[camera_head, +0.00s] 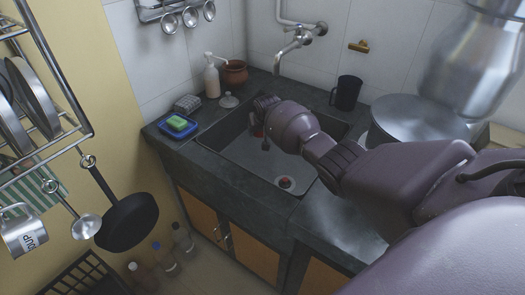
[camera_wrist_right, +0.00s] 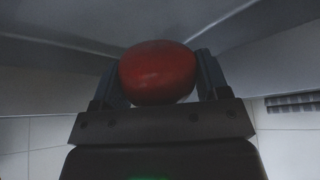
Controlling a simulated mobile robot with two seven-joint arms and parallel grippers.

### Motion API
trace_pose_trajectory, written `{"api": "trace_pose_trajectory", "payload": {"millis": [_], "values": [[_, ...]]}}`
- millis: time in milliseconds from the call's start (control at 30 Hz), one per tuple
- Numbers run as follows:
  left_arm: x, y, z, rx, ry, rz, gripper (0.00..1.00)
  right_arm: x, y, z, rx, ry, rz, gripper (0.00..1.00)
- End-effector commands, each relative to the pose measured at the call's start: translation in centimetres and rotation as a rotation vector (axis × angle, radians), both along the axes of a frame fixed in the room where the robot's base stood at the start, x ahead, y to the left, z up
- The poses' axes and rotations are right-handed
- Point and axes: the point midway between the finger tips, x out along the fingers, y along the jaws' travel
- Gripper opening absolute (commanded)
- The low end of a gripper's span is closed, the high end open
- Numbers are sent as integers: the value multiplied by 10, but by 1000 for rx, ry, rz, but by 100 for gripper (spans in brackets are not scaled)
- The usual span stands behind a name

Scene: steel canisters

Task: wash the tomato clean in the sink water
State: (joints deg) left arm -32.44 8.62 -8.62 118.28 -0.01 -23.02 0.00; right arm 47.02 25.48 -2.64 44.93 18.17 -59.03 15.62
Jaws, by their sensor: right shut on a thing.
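My right gripper (camera_head: 262,134) reaches into the grey sink (camera_head: 243,158), below and a little left of the tap (camera_head: 292,47). It is shut on the red tomato (camera_wrist_right: 158,73), which sits between its two fingers in the right wrist view. In the head view only a small red patch of the tomato (camera_head: 257,130) shows; my gripper and wrist hide the rest. I cannot tell whether water runs from the tap or touches the tomato. My left gripper is not in view.
A soap bottle (camera_head: 211,77), brown pot (camera_head: 234,73) and blue tray with a sponge (camera_head: 178,122) stand left of the sink. A black mug (camera_head: 347,92) and large steel pot (camera_head: 415,118) stand to the right. A round reddish piece (camera_head: 285,182) lies on the sink floor.

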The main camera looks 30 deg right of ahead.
Motion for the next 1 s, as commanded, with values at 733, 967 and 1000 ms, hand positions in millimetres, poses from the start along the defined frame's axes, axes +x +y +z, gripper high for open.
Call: {"api": "trace_pose_trajectory", "payload": {"millis": [733,967,1000], "values": [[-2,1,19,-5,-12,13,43,1,0,52,0,-4,0,43],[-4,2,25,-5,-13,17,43,1,0,67,1,-4,0,43],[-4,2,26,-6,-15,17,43,1,0,70,1,-4,0,43]]}}
